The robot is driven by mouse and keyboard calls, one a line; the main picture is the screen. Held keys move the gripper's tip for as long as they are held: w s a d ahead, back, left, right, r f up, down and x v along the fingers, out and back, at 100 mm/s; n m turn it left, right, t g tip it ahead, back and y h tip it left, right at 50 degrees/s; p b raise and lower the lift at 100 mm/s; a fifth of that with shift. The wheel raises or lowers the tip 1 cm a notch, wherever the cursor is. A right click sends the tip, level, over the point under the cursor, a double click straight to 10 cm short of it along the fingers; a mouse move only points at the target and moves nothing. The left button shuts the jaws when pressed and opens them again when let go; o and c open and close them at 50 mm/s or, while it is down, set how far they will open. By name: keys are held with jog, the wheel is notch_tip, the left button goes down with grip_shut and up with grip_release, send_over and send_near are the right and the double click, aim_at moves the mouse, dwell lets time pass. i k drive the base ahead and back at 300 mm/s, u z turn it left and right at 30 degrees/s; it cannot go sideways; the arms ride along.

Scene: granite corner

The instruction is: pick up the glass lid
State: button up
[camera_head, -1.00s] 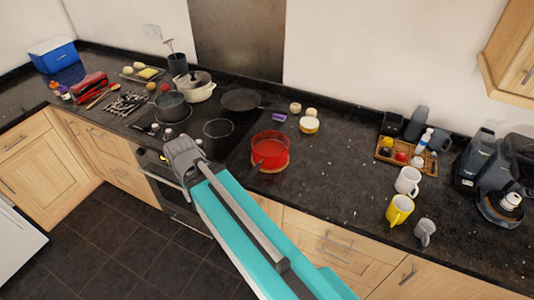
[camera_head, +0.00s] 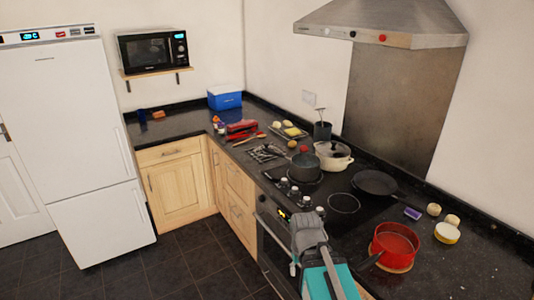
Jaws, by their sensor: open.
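A lid that looks like glass (camera_head: 328,148) with a pale rim rests on the white pot (camera_head: 338,163) at the back of the hob. It seems to cover the pot, but the pot's far side is hidden. My gripper (camera_head: 308,228) shows as a grey shape at the end of my teal arm, low in the picture at the front edge of the hob. It is in front of the lid and well apart from it. Its fingers are hard to make out, and nothing shows in it.
Several small knobs or jars line the hob front. The extractor hood (camera_head: 382,22) hangs above.

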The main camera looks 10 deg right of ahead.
aim_at(259, 150)
jog(key=k, duration=1.35)
jog(key=u, duration=0.5)
jog(key=i, duration=1.25)
jog(key=u, duration=0.7)
jog(key=i, duration=1.55)
jog(key=z, duration=0.35)
jog(key=i, duration=0.65)
jog(key=z, duration=0.6)
